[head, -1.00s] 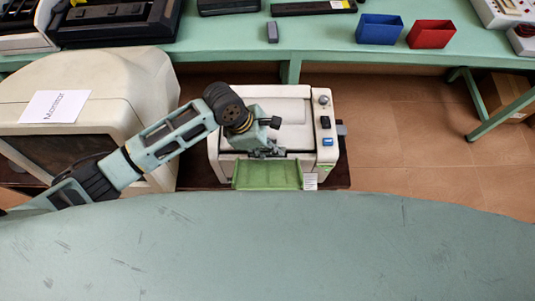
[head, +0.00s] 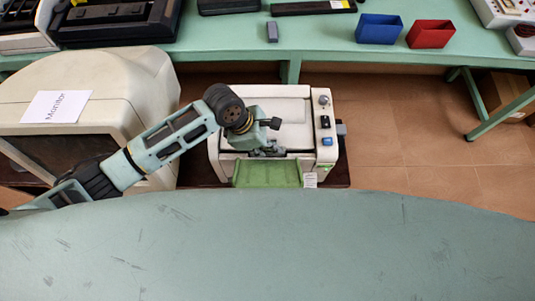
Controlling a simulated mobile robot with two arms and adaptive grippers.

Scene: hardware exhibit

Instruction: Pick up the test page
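A white printer-like machine (head: 284,108) stands low in the middle, with a green tray (head: 270,173) at its front. My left gripper (head: 266,152) is over the machine's front edge, just above the green tray. Its fingers point down and are small and partly hidden by the wrist, so I cannot tell whether they are open, shut or holding anything. My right gripper is not in view.
A beige monitor (head: 150,85) with a paper label (head: 55,106) stands left of the machine. Behind is a green bench (head: 320,42) with a blue bin (head: 379,29) and a red bin (head: 431,34). The tiled floor (head: 410,140) right of the machine is clear.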

